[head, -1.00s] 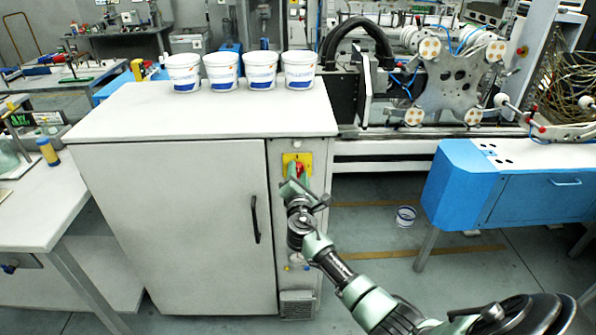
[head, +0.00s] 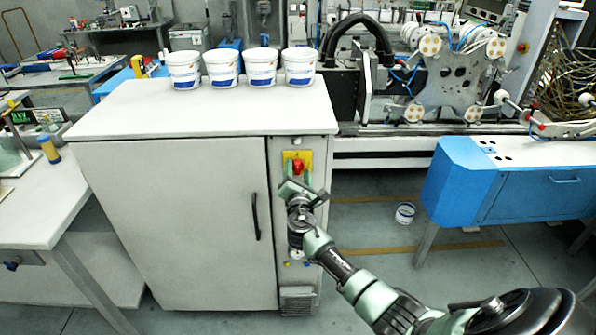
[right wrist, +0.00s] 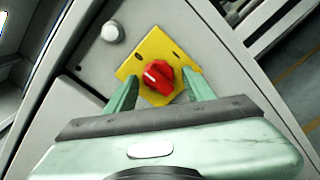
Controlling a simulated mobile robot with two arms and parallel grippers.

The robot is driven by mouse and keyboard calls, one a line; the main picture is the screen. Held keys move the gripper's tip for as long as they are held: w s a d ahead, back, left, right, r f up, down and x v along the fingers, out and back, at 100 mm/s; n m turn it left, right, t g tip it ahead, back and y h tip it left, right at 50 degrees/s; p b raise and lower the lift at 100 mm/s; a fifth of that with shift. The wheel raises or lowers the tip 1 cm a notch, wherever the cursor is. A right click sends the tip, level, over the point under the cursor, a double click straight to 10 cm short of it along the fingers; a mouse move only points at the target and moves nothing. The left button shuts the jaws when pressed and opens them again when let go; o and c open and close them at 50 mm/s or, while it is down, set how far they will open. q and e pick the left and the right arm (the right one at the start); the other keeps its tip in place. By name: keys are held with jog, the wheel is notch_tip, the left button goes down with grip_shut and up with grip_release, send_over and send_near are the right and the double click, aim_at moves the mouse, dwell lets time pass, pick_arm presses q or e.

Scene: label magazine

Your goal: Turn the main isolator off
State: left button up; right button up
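The main isolator is a red rotary knob (head: 298,166) on a yellow plate (head: 304,156), high on the narrow right-hand panel of the grey cabinet. In the right wrist view the red knob (right wrist: 160,77) has a white mark on its grip, and the yellow plate (right wrist: 132,66) looks tilted. My right gripper (head: 296,177) is in front of the knob. In the right wrist view its two green fingers (right wrist: 160,90) are apart, one on each side of the knob, with visible gaps. I cannot tell how deep they reach beside it. My left gripper is not in view.
Several white tubs (head: 222,69) stand on the cabinet top (head: 190,112). A black door handle (head: 255,216) is left of my right arm. A round pale button (right wrist: 112,32) sits near the plate. A blue unit (head: 500,185) stands to the right; a small tub (head: 405,213) is on the floor.

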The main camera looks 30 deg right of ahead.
jog(key=shift+r, duration=0.1)
jog(key=v, duration=0.7)
jog(key=shift+s+a+b, duration=0.25)
jog(key=shift+s+b, duration=0.05)
dwell(0.4)
